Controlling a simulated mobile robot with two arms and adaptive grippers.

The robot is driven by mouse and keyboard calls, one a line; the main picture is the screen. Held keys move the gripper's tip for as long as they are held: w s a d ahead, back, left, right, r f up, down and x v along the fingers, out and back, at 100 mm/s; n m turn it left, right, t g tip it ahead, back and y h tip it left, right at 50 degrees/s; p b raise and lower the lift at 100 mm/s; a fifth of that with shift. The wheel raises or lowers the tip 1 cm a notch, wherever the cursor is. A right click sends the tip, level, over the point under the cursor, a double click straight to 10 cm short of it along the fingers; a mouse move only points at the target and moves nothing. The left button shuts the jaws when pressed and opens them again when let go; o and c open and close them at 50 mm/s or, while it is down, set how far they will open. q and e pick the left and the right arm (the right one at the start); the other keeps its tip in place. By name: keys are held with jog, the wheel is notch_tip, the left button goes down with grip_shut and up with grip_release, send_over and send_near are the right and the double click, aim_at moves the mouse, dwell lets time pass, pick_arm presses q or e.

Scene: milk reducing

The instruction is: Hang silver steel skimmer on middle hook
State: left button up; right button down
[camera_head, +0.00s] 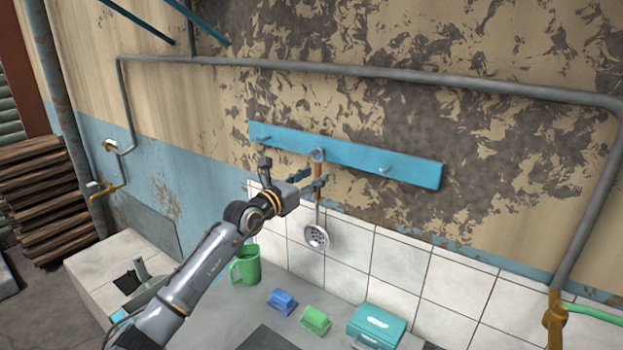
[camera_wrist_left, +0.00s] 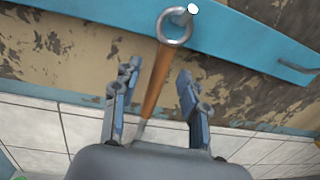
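The silver steel skimmer (camera_head: 316,237) hangs upright against the tiled wall, its perforated bowl low and its brown handle up. Its metal ring (camera_head: 317,154) is at the middle hook of the blue rack (camera_head: 352,156). In the left wrist view, the hook's tip (camera_wrist_left: 192,8) shows at the upper right of the ring (camera_wrist_left: 172,28), and the ring appears to be around the hook. My left gripper (camera_head: 309,181) is open. In the left wrist view, its fingers stand either side of the handle (camera_wrist_left: 156,80) with gaps. My right gripper is not in view.
The left hook (camera_head: 264,138) and right hook (camera_head: 385,170) are empty. Below, a green mug (camera_head: 246,266), a blue item (camera_head: 282,301), a green item (camera_head: 315,319) and a teal box (camera_head: 376,326) stand on the counter. A grey pipe (camera_head: 360,72) runs above the rack.

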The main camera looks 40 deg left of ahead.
pick_arm(q)
jog(key=shift+s+f, duration=0.15)
jog(key=shift+s, duration=0.35)
jog(key=s, duration=1.1)
jog(key=shift+d, duration=0.25)
jog(key=shift+f, duration=0.15)
